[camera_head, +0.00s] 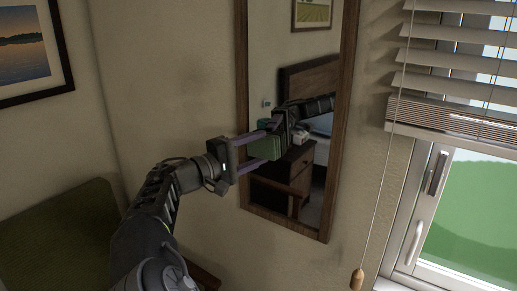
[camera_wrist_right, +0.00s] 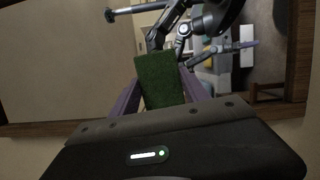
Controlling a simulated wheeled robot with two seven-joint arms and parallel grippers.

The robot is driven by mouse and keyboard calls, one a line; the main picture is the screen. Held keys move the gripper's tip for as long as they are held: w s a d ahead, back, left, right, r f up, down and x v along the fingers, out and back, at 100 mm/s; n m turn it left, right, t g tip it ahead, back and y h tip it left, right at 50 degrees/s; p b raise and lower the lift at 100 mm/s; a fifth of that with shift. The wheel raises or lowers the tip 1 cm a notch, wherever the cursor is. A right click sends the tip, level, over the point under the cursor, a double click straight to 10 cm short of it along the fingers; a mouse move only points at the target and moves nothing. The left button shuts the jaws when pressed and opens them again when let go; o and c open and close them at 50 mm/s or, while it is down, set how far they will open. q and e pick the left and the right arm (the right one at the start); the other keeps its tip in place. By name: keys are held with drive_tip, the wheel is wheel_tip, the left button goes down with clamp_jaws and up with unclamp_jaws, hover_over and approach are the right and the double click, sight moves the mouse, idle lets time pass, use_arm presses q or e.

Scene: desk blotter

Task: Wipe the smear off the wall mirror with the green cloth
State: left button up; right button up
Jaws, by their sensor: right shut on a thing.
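The wall mirror (camera_head: 335,150) hangs in a brown wooden frame and reflects furniture and my arm. The green cloth (camera_head: 266,147) is a blocky pad between the purple fingers of my right gripper (camera_head: 255,151), in front of the mirror's left part. My right gripper is shut on the cloth, which also shows in the right wrist view (camera_wrist_right: 158,82) between the fingers. I cannot tell if the cloth touches the glass. A small pale mark (camera_head: 266,103) shows on the glass above the cloth; I cannot tell whether it is the smear. My left gripper is not in view.
A window (camera_head: 455,205) with raised blinds (camera_head: 452,60) and a hanging cord with a wooden pull (camera_head: 357,279) is on the right. A framed picture (camera_head: 25,50) hangs on the left wall above a green chair (camera_head: 60,235). Wall beside the mirror is clear.

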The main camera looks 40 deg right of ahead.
drive_tip(key=s+a, duration=0.1)
drive_tip(key=a, duration=0.4)
drive_tip(key=shift+s+a, duration=0.35)
drive_tip(key=shift+a, duration=0.05)
drive_tip(key=a, duration=0.3)
drive_tip(key=shift+s, duration=0.4)
drive_tip(key=shift+f, duration=0.1)
drive_tip(key=w+a+f+n+t+y, duration=0.1)
drive_tip(key=a+f+n+t, duration=0.15)
drive_tip(key=a+f, duration=0.35)
drive_tip(key=w+a+f+n+t, duration=0.1)
drive_tip(key=w+a+f+t, duration=0.1)
drive_tip(key=a+f+t, duration=0.45)
drive_tip(key=s+a+f+n+t+y, duration=0.1)
drive_tip(key=s+a+f+n, duration=0.1)
drive_tip(key=f, duration=0.7)
drive_tip(key=s+a+f+n+t+y, duration=0.1)
drive_tip(key=s+a+f+n+y, duration=0.1)
drive_tip(key=f, duration=0.8)
drive_tip(key=s+a, duration=0.1)
drive_tip(key=s, duration=0.1)
drive_tip(key=shift+s+a+t, duration=0.3)
drive_tip(key=shift+s+t, duration=0.05)
drive_tip(key=shift+t, duration=0.05)
